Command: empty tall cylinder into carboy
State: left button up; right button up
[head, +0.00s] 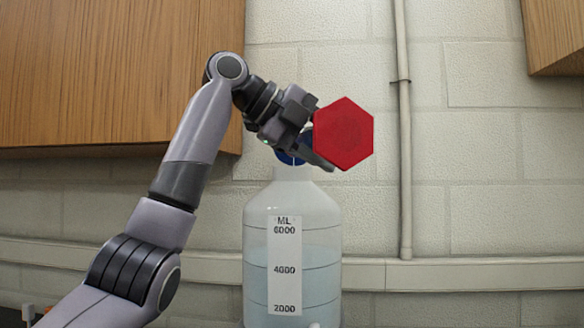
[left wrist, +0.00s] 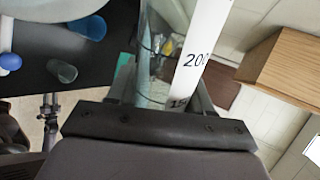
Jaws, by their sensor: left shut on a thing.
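The tall cylinder shows its red hexagonal base (head: 343,134) toward the head camera, so it is tipped well over. Its body and mouth are hidden behind the base there. In the left wrist view its clear wall and white graduated strip (left wrist: 195,70) pass between the fingers. My left gripper (head: 318,152) is shut on the cylinder, above the carboy's neck. The carboy (head: 292,235) stands upright, translucent white with a volume scale and pale bluish liquid up to a little above the 4000 mark. A blue piece (head: 288,158) at its neck is partly hidden by the gripper. My right gripper is not in view.
A wooden cabinet (head: 115,75) hangs on the wall at left, another (head: 553,35) at upper right. A vertical pipe (head: 404,150) runs down the wall right of the cylinder. The left wrist view shows a blue cup (left wrist: 91,27) and a small clear beaker (left wrist: 62,72) on a dark surface.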

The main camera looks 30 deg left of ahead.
pick_arm(q)
jog(key=shift+r, duration=0.3)
dwell(0.6)
jog(key=shift+f, duration=0.3)
jog(key=shift+f+m+t+y, duration=0.3)
jog(key=shift+m+t+y, duration=0.2)
jog(key=shift+s+d, duration=0.1)
jog(key=shift+f, duration=0.1)
